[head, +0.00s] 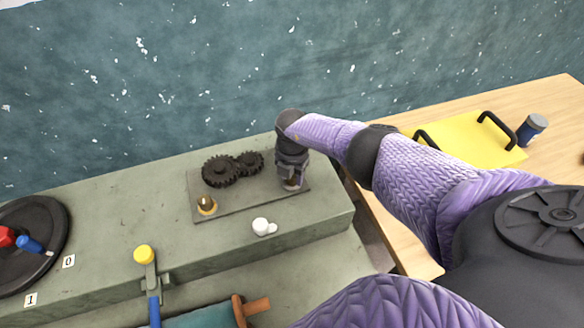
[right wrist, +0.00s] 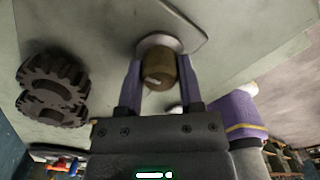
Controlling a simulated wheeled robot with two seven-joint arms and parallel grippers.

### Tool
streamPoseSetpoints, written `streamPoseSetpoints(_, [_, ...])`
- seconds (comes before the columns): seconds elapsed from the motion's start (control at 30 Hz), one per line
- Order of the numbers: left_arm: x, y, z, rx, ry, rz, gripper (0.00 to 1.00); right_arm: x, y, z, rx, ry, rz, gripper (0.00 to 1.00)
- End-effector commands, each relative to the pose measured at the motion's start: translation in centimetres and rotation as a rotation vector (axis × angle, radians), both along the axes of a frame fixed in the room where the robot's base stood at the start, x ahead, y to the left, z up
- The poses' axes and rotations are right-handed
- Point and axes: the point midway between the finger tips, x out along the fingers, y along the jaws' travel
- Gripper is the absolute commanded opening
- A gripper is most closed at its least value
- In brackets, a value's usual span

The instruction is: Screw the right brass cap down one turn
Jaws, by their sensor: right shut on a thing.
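The right brass cap (right wrist: 158,72) shows in the right wrist view, seated in a pale round collar on the plate (head: 238,203). My right gripper (head: 291,184) points down over the plate's right end, and its two purple fingers stand on either side of the cap, shut on it. In the head view the gripper mostly hides this cap. A second brass cap (head: 206,203) stands at the plate's front left corner, apart from my gripper. My left gripper is not in view.
Two dark meshed gears (head: 221,171) sit on the plate left of my right gripper. A white knob (head: 261,226) stands just in front of the plate. A yellow-topped lever (head: 144,254) is at front left. A yellow tray (head: 462,137) with black handles lies at right.

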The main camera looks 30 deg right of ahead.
Motion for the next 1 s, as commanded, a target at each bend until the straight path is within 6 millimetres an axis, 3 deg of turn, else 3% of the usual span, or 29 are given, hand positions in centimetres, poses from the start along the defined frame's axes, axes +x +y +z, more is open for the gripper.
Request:
streamPoseSetpoints(0.4, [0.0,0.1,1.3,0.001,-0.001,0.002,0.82,0.1,0.0,0.2,-0.001,-0.003,-0.393,0.0])
streamPoseSetpoints(1.0, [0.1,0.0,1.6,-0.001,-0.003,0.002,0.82,0.1,0.0,0.1,0.0,-0.003,-0.912,0.0])
